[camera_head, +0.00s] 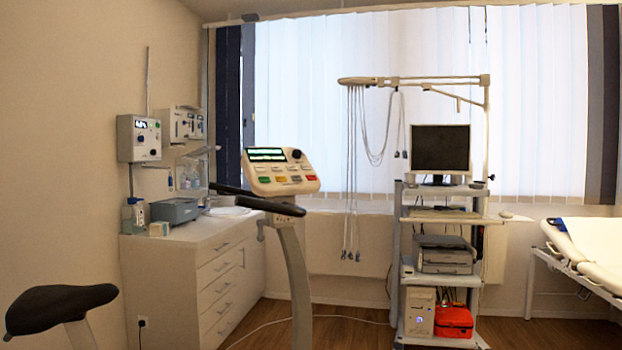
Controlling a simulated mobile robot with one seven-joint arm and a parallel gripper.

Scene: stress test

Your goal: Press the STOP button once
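A pale console (281,172) stands on a slanted grey post near the middle of the head view. It has a small lit display (267,155), a dark round knob (296,154) and a row of small coloured buttons (287,179) along its lower part. The lettering on the buttons is too small to read, so I cannot tell which one is STOP. Dark handlebars (258,204) reach left from the post just below the console. My gripper is not in view.
A black saddle (58,304) is at the lower left. A white drawer cabinet (195,270) stands behind the console's post. A wheeled equipment cart (396,255) with a monitor (441,149) is right of it, and a bed (590,245) at far right. Wooden floor (345,333) shows between post and cart; a white cable crosses it.

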